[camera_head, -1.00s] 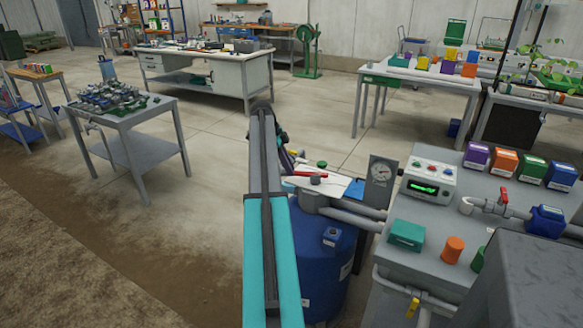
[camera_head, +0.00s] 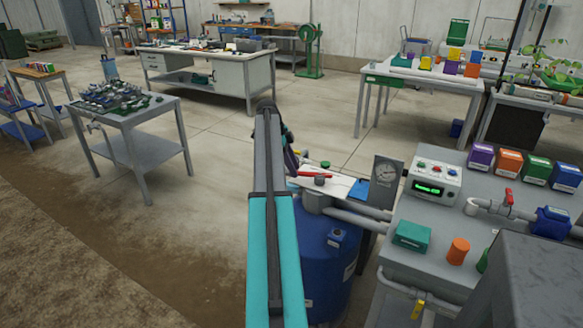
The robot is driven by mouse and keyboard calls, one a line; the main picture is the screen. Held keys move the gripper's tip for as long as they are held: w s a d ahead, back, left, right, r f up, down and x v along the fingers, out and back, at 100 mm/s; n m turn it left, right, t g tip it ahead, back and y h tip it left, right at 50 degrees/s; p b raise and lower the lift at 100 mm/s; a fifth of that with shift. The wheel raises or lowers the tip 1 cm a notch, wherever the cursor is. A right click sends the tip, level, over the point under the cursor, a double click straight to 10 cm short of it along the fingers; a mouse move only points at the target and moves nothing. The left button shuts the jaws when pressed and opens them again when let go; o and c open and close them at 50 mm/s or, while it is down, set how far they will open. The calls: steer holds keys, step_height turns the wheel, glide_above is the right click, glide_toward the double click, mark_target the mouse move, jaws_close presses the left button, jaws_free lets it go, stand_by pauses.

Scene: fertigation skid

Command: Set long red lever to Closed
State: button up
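A long red lever (camera_head: 315,174) lies roughly level above the blue tank (camera_head: 328,255), beside a grey valve fitting (camera_head: 319,181). Its left end is close to the dark end of my arm. My gripper (camera_head: 291,158) is partly hidden behind my own arm, small and dark, just left of the lever. I cannot make out its fingers, or whether it touches the lever. A second, shorter red lever (camera_head: 509,197) stands upright on a pipe on the grey bench at the right.
A control box (camera_head: 433,180) with a green display, a teal box (camera_head: 412,236) and an orange cylinder (camera_head: 458,251) sit on the grey bench (camera_head: 440,268).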

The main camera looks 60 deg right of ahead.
steer(key=b+v, duration=0.1)
steer(key=v, duration=1.2)
steer(key=shift+w+r, duration=0.2)
steer(key=shift+r, duration=0.2)
steer(key=shift+a, duration=0.15)
